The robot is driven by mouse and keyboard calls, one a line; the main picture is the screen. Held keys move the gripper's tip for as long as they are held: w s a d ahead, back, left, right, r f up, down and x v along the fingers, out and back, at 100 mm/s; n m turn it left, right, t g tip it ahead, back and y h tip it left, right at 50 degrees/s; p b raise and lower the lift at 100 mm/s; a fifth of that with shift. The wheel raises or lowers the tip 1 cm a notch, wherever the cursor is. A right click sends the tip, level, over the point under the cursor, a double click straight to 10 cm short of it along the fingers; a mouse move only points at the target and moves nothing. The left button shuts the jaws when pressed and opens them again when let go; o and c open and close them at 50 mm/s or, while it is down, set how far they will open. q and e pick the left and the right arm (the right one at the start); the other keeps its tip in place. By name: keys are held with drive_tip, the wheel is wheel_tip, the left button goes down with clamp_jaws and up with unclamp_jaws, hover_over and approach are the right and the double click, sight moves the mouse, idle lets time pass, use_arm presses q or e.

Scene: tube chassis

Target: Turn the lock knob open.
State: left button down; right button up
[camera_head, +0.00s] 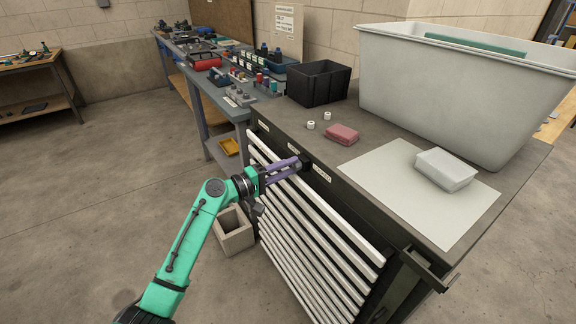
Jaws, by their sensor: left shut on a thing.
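The lock knob (306,163) is a small dark knob on the upper front of the dark cabinet (345,190), just above the top white drawer bar and beside small labels. My left gripper (299,163) reaches it from the left on a green arm. Its purple fingers are shut on the knob and cover part of it. How far the knob is turned is too small to tell. My right gripper is not in view.
Several white drawer bars (325,235) run along the cabinet front. On top are a black bin (319,83), a red block (342,134), a white sheet (400,193) with a white box (444,170), and a large grey tub (450,90). A hollow concrete block (234,232) stands on the floor.

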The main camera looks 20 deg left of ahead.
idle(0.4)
use_arm(q)
drive_tip(key=c, duration=0.6)
unclamp_jaws()
drive_tip(key=shift+f, duration=0.1)
drive_tip(key=shift+s, duration=0.1)
